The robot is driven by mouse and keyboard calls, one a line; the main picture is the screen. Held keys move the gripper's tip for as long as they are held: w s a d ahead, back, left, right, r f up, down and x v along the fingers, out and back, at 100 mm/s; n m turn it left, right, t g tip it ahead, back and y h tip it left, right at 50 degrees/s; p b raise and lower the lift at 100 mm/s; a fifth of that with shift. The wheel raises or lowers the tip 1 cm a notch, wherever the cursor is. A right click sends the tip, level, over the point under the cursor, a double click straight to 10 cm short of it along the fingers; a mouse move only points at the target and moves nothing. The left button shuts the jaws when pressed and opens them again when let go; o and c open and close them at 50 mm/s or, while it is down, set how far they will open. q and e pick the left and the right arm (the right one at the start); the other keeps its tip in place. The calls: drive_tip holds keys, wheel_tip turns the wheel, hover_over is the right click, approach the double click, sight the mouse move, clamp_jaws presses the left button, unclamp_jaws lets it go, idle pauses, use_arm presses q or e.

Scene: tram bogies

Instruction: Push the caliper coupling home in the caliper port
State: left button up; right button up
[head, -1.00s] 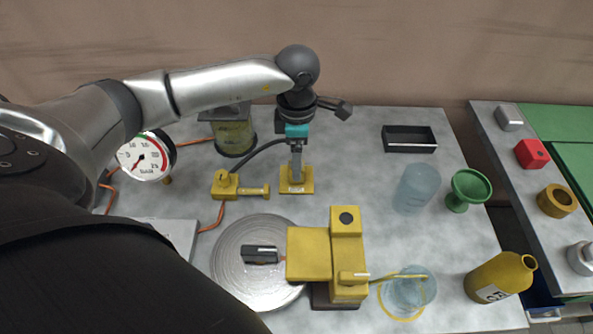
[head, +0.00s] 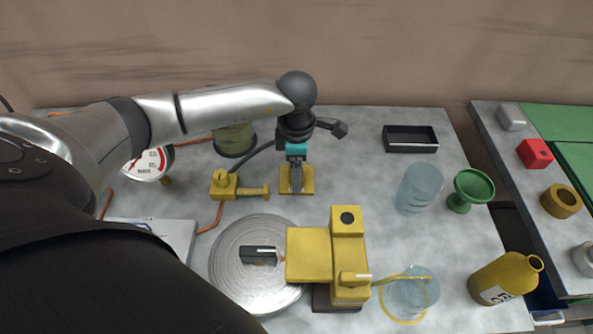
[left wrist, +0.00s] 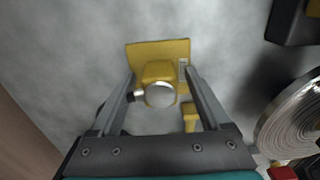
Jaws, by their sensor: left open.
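A yellow plate (head: 304,191) lies on the table below my left gripper (head: 296,188). In the left wrist view, a yellow block (left wrist: 158,72) with a round silver face (left wrist: 161,95) rises from this plate. A short silver stub with a dark ring (left wrist: 136,97) is at the block's left side. My left gripper (left wrist: 162,85) is open, its fingers on either side of the block. A dark hose (head: 258,153) runs from a yellow fitting (head: 223,182) to behind the gripper. I cannot tell its end or how deep any coupling sits. My right gripper is out of view.
A grooved metal disc (head: 226,275) and yellow caliper-like block (head: 308,254) stand in front. A gauge (head: 150,164) and yellow canister (head: 235,140) are left. A black tray (head: 410,139), clear beaker (head: 420,188), green funnel (head: 472,188) and yellow bottle (head: 503,278) are right.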

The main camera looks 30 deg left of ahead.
use_arm(q)
clamp_jaws()
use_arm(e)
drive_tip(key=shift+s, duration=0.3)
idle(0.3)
use_arm(q)
drive_tip(key=shift+r, duration=0.15)
wheel_tip(320, 180, up, 20)
drive_tip(key=p, duration=0.3)
drive_tip(key=shift+p, duration=0.3)
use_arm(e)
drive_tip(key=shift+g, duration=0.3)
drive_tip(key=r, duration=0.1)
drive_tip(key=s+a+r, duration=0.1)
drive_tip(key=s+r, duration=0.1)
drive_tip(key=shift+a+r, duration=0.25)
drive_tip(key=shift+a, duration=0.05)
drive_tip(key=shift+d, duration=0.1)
